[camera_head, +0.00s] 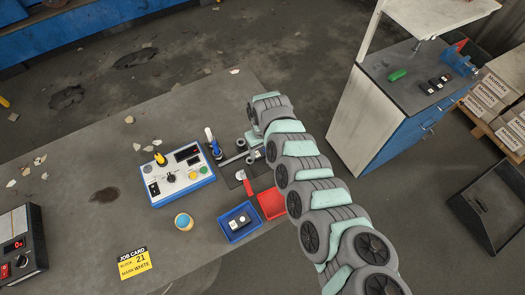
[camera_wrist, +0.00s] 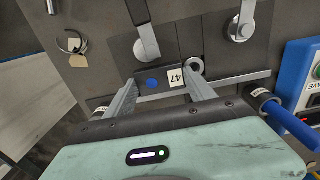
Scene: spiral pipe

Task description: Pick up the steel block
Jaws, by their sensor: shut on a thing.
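In the wrist view my gripper (camera_wrist: 160,84) has its two fingers around a grey steel block (camera_wrist: 143,89) with a blue dot and a white label reading 47. The fingers are apart by about the block's width and appear to touch its sides. I cannot tell whether the block is clear of the dark plate under it. In the head view my gripper (camera_head: 254,154) is low over the table beside the control box, partly hidden by my arm. A yellow job card (camera_head: 134,264) reads block 21, mark white.
A blue-edged control box (camera_head: 180,174) stands left of my gripper. A blue tray (camera_head: 226,234) holds a dark block; a red tray (camera_head: 271,204) is beside it. A red-handled clamp (camera_head: 247,182) is close by. In the wrist view, a blue marker (camera_wrist: 292,124) is at right.

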